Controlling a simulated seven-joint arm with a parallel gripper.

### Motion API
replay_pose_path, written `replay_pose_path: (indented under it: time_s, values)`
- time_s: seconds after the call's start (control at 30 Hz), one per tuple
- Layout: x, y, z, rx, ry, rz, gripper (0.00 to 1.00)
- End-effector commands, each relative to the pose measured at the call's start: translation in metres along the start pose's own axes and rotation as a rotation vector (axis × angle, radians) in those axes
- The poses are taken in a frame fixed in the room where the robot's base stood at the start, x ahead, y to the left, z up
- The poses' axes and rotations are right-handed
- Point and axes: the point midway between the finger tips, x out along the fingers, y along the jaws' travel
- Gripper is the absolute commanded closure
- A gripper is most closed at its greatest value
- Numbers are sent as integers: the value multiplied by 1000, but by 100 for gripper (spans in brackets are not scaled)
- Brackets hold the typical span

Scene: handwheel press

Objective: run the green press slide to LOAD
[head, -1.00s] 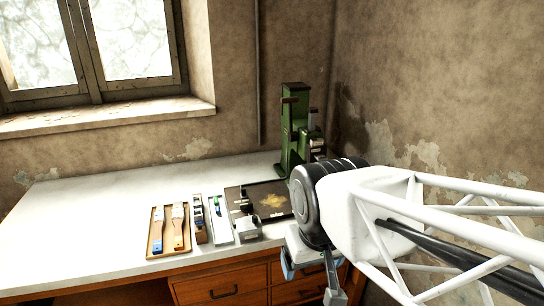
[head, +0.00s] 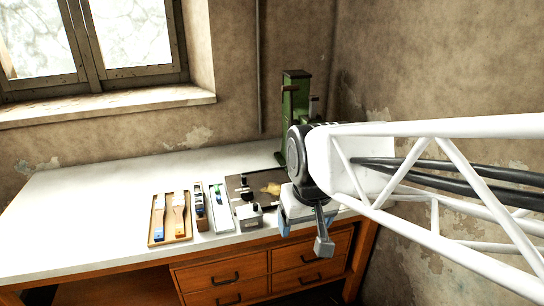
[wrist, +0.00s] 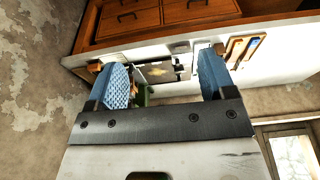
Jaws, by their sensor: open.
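The green press (head: 290,103) stands at the back right of the table by the wall corner. My arm hides its lower part and most of its right side in the head view. The slide's position and any LOAD mark cannot be made out. In the wrist view a small green piece (wrist: 143,94), probably the press, shows between the fingers. My gripper (wrist: 162,60) is open, with two blue pads apart and nothing between them. In the head view it is partly hidden, in front of the press near the table's front edge.
On the white table (head: 95,200) are a wooden tray (head: 157,238) with brushes, narrow trays (head: 222,222), a dark board (head: 236,184) and a small grey block (head: 249,217). Drawers (head: 228,277) are below. The table's left side is clear; walls stand behind and right.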

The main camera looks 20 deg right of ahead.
Motion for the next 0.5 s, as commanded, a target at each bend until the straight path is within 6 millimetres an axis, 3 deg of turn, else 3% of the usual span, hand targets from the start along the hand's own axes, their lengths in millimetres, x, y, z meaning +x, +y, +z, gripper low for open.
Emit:
replay_pose_path:
  time_s: [0.5]
  values:
    - [45, 38, -130, -8, 13, -13, 23]
